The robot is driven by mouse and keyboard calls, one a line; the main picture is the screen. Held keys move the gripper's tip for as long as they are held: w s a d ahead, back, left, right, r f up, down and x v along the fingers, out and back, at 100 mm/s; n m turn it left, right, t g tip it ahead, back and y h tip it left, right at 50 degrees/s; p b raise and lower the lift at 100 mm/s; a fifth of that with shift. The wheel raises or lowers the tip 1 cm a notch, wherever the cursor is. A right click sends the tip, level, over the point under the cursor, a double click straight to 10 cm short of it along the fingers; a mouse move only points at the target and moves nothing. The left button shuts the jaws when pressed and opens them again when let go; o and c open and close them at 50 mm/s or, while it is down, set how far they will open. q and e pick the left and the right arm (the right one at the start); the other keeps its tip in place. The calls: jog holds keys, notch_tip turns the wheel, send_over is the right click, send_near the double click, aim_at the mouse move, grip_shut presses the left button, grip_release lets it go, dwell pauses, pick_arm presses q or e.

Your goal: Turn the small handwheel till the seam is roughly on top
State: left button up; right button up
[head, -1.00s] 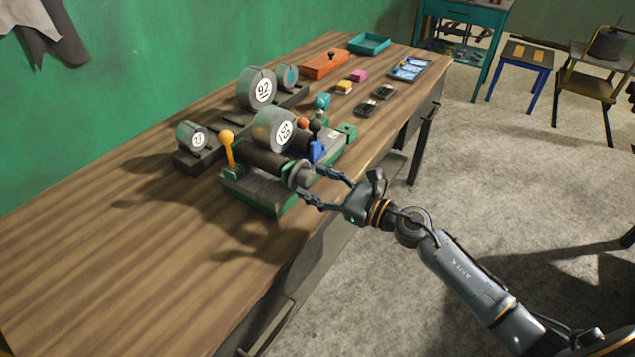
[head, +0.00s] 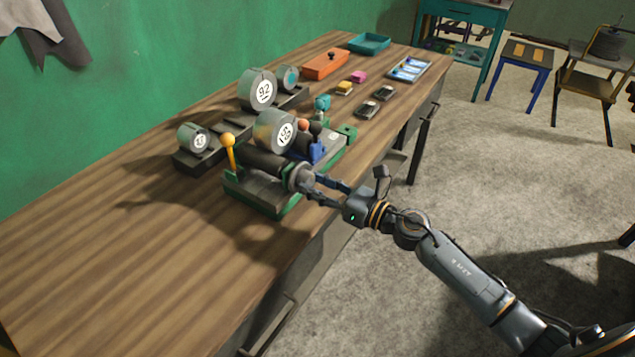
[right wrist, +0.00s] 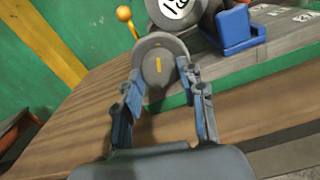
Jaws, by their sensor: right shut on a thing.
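The small grey handwheel (head: 300,178) sits at the near end of the dark shaft on the green-edged machine (head: 265,205). In the right wrist view its round face (right wrist: 151,48) carries a short yellow stripe that runs nearly upright. My right gripper (head: 312,184) is shut on the handwheel, one finger at each side of its rim. Above the shaft stands a grey drum (head: 268,128) with a round white number label. I cannot make out a seam on it. My left gripper is not in view.
A yellow-knobbed lever (head: 228,145) and a blue block (head: 316,151) stand close to the handwheel. More labelled drums (head: 250,85) stand behind. An orange box (head: 322,66) and small items lie farther back. The table's left part (head: 100,260) is clear.

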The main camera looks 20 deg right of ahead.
jog(key=m+p, duration=0.1)
jog(key=m, duration=0.3)
jog(key=shift+r+m+p, duration=0.15)
jog(key=shift+m+p, duration=0.15)
jog(key=m+p, duration=0.1)
jog(key=m, duration=0.2)
jog(key=shift+m, duration=0.4)
jog(key=m+p, duration=0.2)
jog(key=m, duration=0.2)
jog(key=shift+m+p, duration=0.85)
jog(key=shift+m, duration=1.15)
jog(key=o, duration=1.1)
jog(key=shift+o, duration=0.2)
